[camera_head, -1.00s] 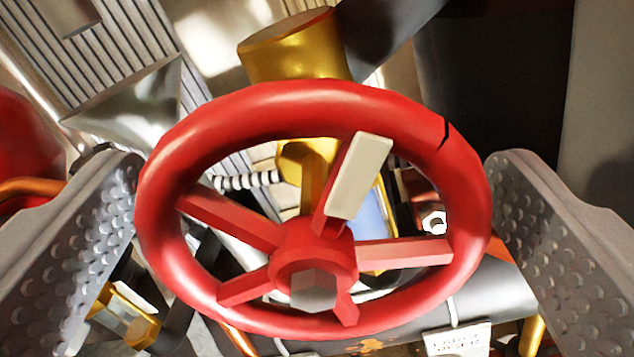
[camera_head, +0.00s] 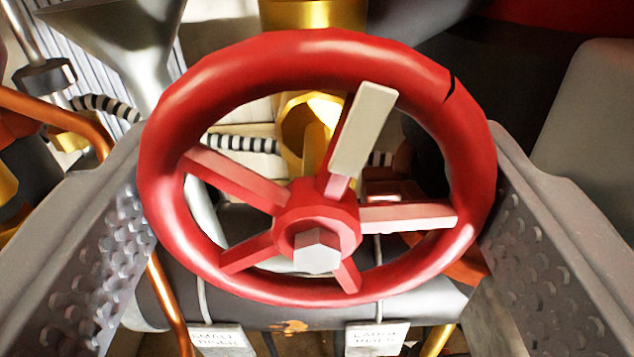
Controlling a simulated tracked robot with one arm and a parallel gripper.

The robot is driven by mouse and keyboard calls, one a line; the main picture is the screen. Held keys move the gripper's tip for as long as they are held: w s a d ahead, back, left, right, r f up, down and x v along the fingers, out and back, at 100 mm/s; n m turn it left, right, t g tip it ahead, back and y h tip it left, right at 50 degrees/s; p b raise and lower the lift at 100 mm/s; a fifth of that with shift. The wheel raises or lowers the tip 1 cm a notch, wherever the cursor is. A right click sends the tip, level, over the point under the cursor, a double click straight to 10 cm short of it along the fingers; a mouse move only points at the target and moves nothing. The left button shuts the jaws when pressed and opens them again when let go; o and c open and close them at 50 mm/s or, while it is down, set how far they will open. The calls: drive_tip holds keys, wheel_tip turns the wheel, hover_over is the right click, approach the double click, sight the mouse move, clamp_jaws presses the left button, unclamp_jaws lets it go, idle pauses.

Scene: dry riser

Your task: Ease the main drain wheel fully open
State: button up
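The red drain wheel (camera_head: 316,290) fills the middle of the view, with several spokes, a red hub and a pale hex nut (camera_head: 317,250) at its centre. One spoke carries a cream tab (camera_head: 364,128), pointing up and slightly right. A dark notch marks the rim at the upper right. My gripper (camera_head: 318,200) has its two grey studded fingers on either side of the wheel, far apart. The fingers lie close to the left and right of the rim; whether they touch it I cannot tell.
A dark pipe behind the wheel carries two hanging labels, a left one (camera_head: 220,340) and a right one (camera_head: 376,338), their lettering partly cut off. A brass fitting (camera_head: 310,14) stands behind the top. Copper piping (camera_head: 62,106) and a striped hose (camera_head: 105,106) lie at left.

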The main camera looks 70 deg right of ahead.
drive_tip(key=n, duration=0.3)
drive_tip(key=n+p, duration=0.1)
drive_tip(key=n, duration=0.2)
drive_tip(key=shift+r+n, duration=0.2)
drive_tip(key=shift+n, duration=0.1)
drive_tip(key=n+p, duration=0.3)
drive_tip(key=n, duration=0.3)
drive_tip(key=shift+w+a, duration=0.1)
drive_tip(key=shift+w, duration=0.05)
drive_tip(key=n+p, duration=0.2)
drive_tip(key=n, duration=0.2)
drive_tip(key=shift+f, duration=0.15)
drive_tip(key=n+p, duration=0.3)
drive_tip(key=n, duration=0.1)
drive_tip(key=shift+p, duration=0.3)
drive_tip(key=n+p, duration=0.1)
drive_tip(key=n, duration=0.1)
drive_tip(key=n+p, duration=0.1)
drive_tip(key=shift+f+n+p, duration=0.25)
drive_tip(key=shift+n+p, duration=0.1)
drive_tip(key=shift+n, duration=0.05)
drive_tip(key=shift+f+n+p, duration=0.1)
drive_tip(key=shift+n+p, duration=0.25)
drive_tip(key=shift+n, duration=0.05)
drive_tip(key=shift+f, duration=0.15)
drive_tip(key=o, duration=1)
